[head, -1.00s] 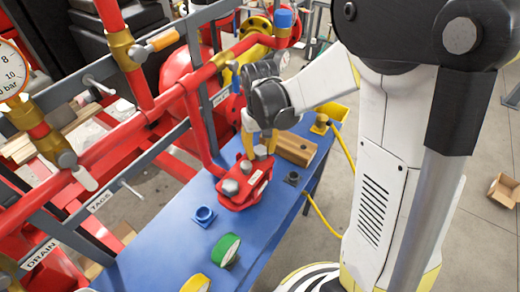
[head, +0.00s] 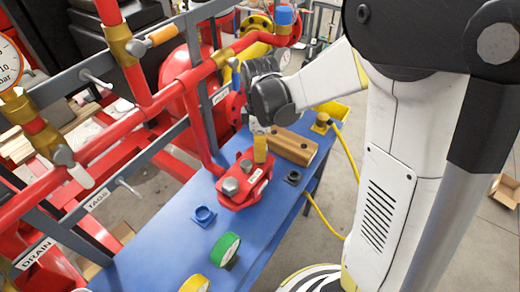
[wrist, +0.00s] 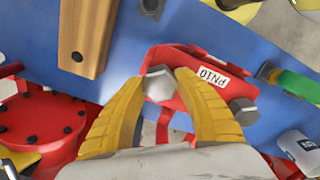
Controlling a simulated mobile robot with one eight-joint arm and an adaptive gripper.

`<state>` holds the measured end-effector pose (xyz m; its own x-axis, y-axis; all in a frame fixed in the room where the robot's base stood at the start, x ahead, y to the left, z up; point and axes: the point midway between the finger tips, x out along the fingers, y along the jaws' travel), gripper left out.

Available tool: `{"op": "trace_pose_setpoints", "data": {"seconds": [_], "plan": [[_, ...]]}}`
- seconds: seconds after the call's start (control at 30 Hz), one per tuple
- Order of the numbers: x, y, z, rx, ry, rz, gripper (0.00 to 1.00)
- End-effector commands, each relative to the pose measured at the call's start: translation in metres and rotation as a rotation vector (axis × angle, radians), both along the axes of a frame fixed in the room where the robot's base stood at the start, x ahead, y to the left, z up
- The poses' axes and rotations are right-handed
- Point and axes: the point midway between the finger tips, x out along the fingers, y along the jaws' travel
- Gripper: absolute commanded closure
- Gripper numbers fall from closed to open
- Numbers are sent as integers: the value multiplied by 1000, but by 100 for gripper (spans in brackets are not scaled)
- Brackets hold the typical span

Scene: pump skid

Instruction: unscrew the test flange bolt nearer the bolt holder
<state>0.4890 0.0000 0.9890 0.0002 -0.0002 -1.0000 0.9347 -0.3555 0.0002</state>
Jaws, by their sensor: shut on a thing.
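The red test flange (head: 243,190), with a PN10 label, lies on the blue bench; it also shows in the wrist view (wrist: 190,58). My gripper (head: 260,158) is over the flange end nearer the wooden block. In the wrist view its yellow fingers (wrist: 160,88) are shut on a grey hex bolt (wrist: 158,80), one finger on each side. The bolt appears seated in the flange. A second hex bolt (wrist: 243,110) is at the flange's other end, clear of the fingers; it also shows in the head view (head: 230,186). The fingers hide part of the flange.
A wooden block (head: 291,147) with a hole lies on the bench (head: 185,245) beside the flange; it may be the bolt holder. A small dark square fitting (head: 292,177), a blue ring fitting (head: 203,215) and a green ring (head: 225,249) stand nearby. Red pipes and grey rails border the bench.

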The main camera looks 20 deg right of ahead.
Motion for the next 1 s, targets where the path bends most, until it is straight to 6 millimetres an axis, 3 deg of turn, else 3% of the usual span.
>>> {"op": "trace_pose_setpoints", "data": {"seconds": [0.13, 0.33, 0.37, 0.4, 0.43, 0.77, 0.87, 1.0], "plan": [[0, 0, 0, 0, 0, 123, 94], [0, 0, 0, 0, 0, 134, 94], [0, 0, 0, 0, 0, 134, 57], [0, 0, 0, 0, 0, 134, 44], [0, 0, 0, 0, 0, 133, 39], [0, 0, 2, 0, 0, 132, 39], [0, 0, 12, 0, 0, 132, 39], [-1, 0, 39, 0, 0, 132, 39]]}}
